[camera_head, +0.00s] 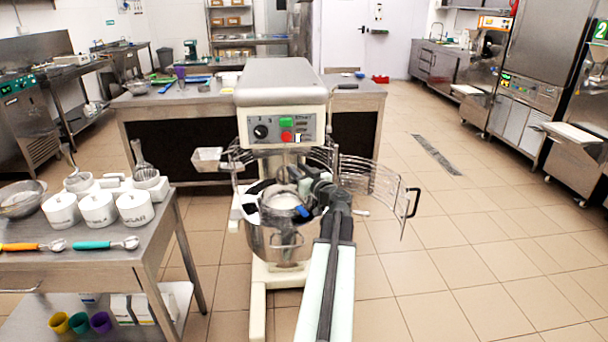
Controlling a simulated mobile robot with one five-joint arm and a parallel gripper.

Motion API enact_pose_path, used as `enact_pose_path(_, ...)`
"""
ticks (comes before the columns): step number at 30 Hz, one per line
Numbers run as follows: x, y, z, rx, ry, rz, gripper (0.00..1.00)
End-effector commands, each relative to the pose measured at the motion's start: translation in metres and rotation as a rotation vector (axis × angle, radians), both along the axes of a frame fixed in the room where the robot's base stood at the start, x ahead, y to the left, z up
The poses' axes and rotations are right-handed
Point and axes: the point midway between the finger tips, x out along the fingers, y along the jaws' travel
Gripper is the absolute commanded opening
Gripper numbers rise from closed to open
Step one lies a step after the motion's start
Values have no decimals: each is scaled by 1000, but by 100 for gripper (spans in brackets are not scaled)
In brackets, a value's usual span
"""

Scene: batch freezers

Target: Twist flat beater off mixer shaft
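The planetary mixer (280,88) stands upright in the middle of the camera_head view, with a red and a green button on its front panel. Its steel bowl (262,242) sits below the head. The wire guard (372,176) is swung out to the right. My arm reaches up from the bottom, and my gripper (299,192) is at the bowl's opening, under the mixer head, with blue parts showing. The flat beater and shaft cannot be made out clearly at this size; my gripper and wrist partly cover that area. Whether the fingers are closed on anything is not visible.
A steel table (100,258) at left holds white canisters (97,207), a bowl (20,199) and orange and teal scoops. Another steel table (200,104) stands behind the mixer. Batch freezers (540,80) line the right. The tiled floor right of the mixer is free.

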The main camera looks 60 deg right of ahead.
Motion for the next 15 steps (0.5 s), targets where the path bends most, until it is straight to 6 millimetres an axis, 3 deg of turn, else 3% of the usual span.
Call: enact_pose_path(15, 62, -34, 0, 0, 0, 2, 33)
